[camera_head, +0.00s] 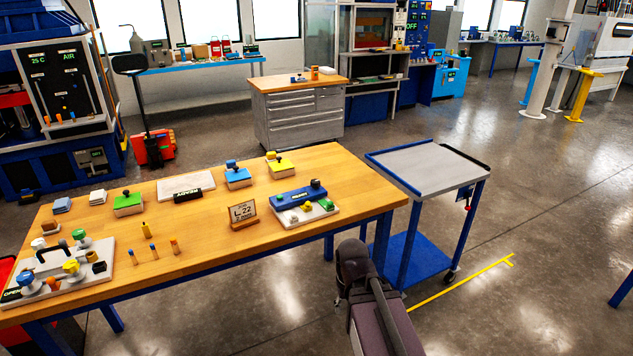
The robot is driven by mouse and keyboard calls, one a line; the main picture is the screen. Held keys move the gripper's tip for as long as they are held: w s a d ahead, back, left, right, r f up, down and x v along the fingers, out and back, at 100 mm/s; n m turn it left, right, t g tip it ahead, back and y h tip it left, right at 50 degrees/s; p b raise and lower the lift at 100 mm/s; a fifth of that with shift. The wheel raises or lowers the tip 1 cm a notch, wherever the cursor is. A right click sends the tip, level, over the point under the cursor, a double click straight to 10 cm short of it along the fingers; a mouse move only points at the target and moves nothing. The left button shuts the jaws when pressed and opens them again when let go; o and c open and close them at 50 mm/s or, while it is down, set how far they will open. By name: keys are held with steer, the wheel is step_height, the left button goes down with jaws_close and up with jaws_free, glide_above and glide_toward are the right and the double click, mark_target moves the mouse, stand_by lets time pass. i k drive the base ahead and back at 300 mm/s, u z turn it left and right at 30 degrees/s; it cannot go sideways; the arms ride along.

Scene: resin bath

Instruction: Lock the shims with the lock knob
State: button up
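I cannot tell for sure which parts are the shims and the lock knob. At the left end of the wooden bench, a light plate (98,276) carries several knobs: a green-topped one (80,237), a yellow-topped one (73,269) and a blue-topped one (26,281). A black label reading "OPEN" (11,295) sits at its front left corner. At the bench's right, another light plate (323,212) carries a blue labelled bar (298,195) with dark knobs and small yellow and green pieces. My dark arm rises at the bottom centre, off the bench; my gripper's fingers do not show.
A blue-legged cart (430,165) stands close on the right. Open floor (540,240) lies beyond it.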

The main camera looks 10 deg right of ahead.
mark_target(315, 183)
steer(key=u, duration=0.05)
steer(key=i, duration=1)
steer(key=z, duration=0.05)
